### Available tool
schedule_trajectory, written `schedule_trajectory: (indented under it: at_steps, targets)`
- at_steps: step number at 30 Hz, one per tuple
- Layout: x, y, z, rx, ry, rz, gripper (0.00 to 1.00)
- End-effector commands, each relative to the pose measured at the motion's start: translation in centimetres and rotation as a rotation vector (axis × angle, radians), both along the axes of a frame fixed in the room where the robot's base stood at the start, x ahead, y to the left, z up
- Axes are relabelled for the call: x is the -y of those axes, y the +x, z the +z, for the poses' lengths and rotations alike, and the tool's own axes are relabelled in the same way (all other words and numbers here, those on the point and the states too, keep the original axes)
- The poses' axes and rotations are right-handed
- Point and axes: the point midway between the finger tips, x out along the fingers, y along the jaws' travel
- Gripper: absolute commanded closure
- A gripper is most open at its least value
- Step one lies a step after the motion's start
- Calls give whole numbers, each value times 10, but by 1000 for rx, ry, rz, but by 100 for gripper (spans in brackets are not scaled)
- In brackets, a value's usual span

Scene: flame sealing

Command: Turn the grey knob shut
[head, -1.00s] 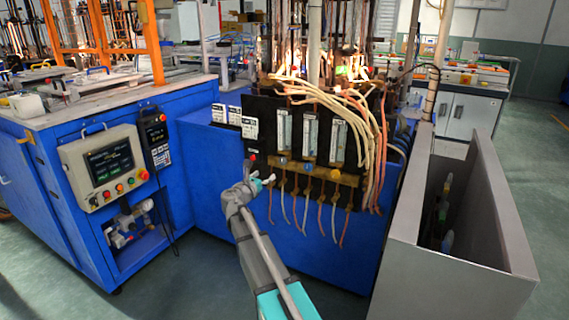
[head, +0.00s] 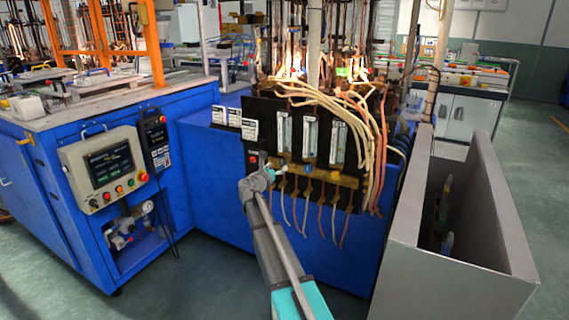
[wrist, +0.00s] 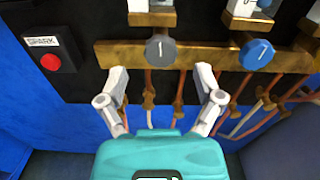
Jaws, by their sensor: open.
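The grey knob (wrist: 160,48) sits on a brass bar on the black panel, at the upper middle of the wrist view. A pale mark on its face stands roughly upright. My gripper (wrist: 161,72) is open and empty, its two fingers spread to the left and right just below the knob in the picture. I see no contact between fingers and knob. In the head view my gripper (head: 279,172) is at the lower left of the flowmeter panel, and I cannot make out the grey knob clearly there.
A blue knob (wrist: 257,54) sits right of the grey one on the brass bar. A red button (wrist: 50,62) is on the panel's left. Hoses hang below the bar. A grey bin (head: 480,275) stands at the right; a control box (head: 103,168) is at the left.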

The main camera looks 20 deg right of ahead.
Motion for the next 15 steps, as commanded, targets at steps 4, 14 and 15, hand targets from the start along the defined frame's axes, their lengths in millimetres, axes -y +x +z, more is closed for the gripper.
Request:
schedule_trajectory:
  at_steps: [4, 14, 15]
  targets:
    - [18, 16, 0, 0, 0, -1, 15]
    - [36, 29, 0, 0, 0, 0, 15]
    - [37, 29, 0, 0, 0, 0, 15]
